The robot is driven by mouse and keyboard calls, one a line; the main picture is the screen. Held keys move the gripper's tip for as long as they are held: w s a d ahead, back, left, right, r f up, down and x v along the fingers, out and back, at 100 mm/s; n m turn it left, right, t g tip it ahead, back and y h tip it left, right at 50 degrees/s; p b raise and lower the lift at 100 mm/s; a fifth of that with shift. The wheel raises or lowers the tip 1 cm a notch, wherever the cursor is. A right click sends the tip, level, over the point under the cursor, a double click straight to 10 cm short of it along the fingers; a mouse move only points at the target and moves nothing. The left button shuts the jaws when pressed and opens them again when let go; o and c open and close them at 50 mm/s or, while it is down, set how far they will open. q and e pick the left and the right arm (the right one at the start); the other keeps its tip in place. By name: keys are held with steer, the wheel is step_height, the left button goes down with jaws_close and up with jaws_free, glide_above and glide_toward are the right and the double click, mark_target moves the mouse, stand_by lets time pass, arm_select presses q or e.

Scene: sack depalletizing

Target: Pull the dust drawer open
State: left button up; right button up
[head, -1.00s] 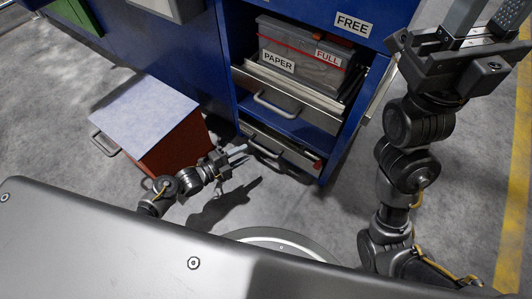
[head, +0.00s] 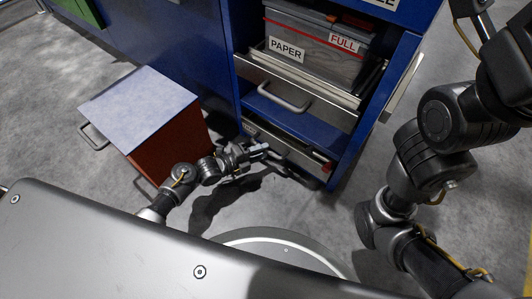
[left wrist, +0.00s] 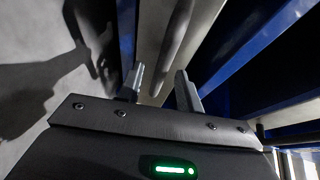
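The lower drawer (head: 303,157) of the blue cabinet has a grey front and looks closed; no dust label is readable on it. My left gripper (head: 268,151) is at this drawer's front, by its bar handle, which it partly hides in the head view. In the left wrist view, my left gripper's fingers (left wrist: 159,85) are apart. The handle bar (left wrist: 176,48) runs ahead of them, in front of the pale drawer front (left wrist: 150,25). I cannot tell whether the fingers touch the bar. My right gripper is outside the picture; only its arm shows at the right.
The upper drawer (head: 318,107) stands partly open above, with a grey bin (head: 315,62) labelled PAPER and FULL behind its front. A red box with a pale lid (head: 137,105) stands on the floor left of my left arm. Grey floor is free between box and cabinet.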

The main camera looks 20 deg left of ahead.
arm_select(q)
steer(key=shift+b+x, duration=0.35)
steer(key=shift+x, duration=0.95)
jaws_close()
